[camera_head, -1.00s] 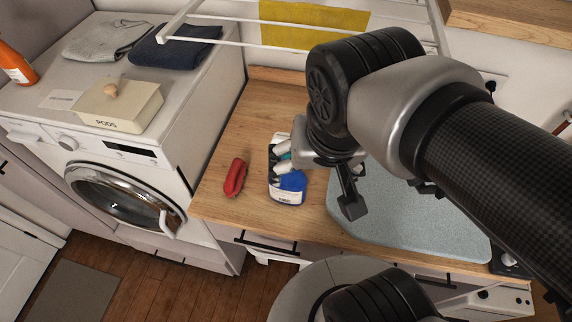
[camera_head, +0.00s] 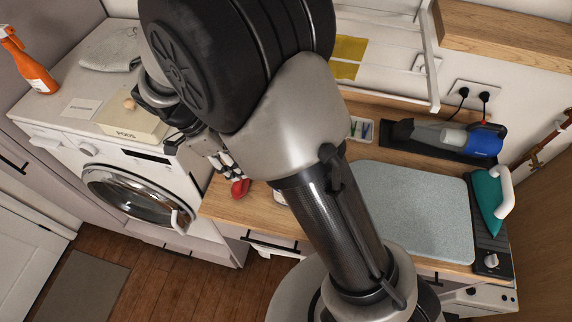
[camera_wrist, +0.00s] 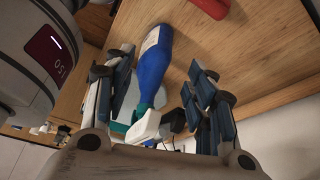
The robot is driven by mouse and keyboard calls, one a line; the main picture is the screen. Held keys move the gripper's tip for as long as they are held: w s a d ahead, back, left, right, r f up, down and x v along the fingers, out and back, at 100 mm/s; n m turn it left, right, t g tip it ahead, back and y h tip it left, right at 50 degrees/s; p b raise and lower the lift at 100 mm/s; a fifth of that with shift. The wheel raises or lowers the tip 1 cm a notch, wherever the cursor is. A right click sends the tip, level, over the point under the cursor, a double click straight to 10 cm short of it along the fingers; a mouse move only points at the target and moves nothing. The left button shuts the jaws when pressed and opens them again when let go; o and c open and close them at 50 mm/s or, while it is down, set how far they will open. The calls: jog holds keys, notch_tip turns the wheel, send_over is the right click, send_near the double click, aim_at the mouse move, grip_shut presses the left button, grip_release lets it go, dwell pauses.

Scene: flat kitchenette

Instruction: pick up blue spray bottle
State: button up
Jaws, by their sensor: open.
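The blue spray bottle (camera_wrist: 153,66) shows in the wrist view with a blue body, a pale label and a white and teal spray head toward the camera. It appears between the spread fingers of my gripper (camera_wrist: 160,75), with visible space on the right; contact on the left cannot be told. My gripper is open. In the head view my gripper (camera_head: 222,160) is partly hidden behind my arm, above the left end of the wooden counter. My arm hides nearly all of the bottle there.
A red object (camera_head: 240,188) lies on the wooden counter (camera_head: 222,205) near the bottle. The washing machine (camera_head: 120,165) with the PODS box (camera_head: 133,123) and orange spray bottle (camera_head: 30,68) stands left. A grey pad (camera_head: 415,205), teal iron (camera_head: 488,200) and blue handheld vacuum (camera_head: 450,138) are right.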

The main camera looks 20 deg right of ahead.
jog(key=d, duration=0.3)
jog(key=s+d, duration=0.1)
jog(key=d, duration=0.3)
jog(key=s+d, duration=0.1)
jog(key=d, duration=0.3)
jog(key=shift+d, duration=0.1)
jog(key=x, duration=0.5)
grip_shut()
jog(key=shift+w, duration=0.1)
dwell(0.5)
